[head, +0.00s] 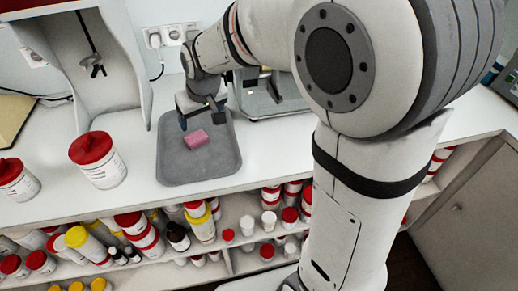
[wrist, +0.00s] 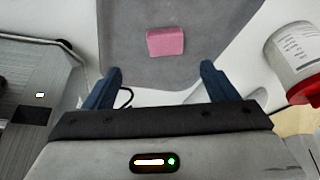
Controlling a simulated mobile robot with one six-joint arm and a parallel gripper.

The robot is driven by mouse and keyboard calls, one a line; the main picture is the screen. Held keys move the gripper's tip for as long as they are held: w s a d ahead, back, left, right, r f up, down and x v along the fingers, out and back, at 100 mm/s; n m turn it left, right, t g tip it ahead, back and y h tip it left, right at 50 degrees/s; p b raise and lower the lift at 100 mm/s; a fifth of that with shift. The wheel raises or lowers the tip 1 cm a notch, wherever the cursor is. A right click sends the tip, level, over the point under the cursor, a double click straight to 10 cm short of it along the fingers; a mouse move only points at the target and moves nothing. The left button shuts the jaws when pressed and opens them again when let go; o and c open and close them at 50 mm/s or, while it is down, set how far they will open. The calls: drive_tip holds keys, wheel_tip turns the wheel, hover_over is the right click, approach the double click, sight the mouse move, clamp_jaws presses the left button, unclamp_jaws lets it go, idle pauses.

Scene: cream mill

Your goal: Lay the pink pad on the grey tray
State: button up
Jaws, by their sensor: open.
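The pink pad (head: 196,139) lies on the grey tray (head: 190,171), near its middle, in the head view. The pad also shows in the wrist view (wrist: 165,42), resting on the tray (wrist: 205,62). My gripper (head: 199,121) is over the back part of the tray, behind the pad and apart from it. In the wrist view my gripper (wrist: 160,75) has its two blue fingers spread wide with nothing between them. The pad lies beyond the fingertips.
A white tub with a red lid (head: 98,160) stands left of the tray, with another (head: 17,180) further left. A grey metal machine (head: 268,94) stands right of the tray. Shelves below the counter hold several bottles. The counter right of the tray (head: 270,150) is clear.

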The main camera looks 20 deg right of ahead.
drive_tip(key=s+d+m, duration=0.2)
drive_tip(key=s+d, duration=0.5)
drive_tip(key=s, duration=0.3)
drive_tip(key=s+d+m+g+h, duration=0.1)
drive_tip(key=s+d, duration=0.6)
drive_tip(key=s, duration=0.4)
drive_tip(key=shift+r+m, duration=0.25)
drive_tip(key=shift+m, duration=0.15)
drive_tip(key=shift+s, duration=0.1)
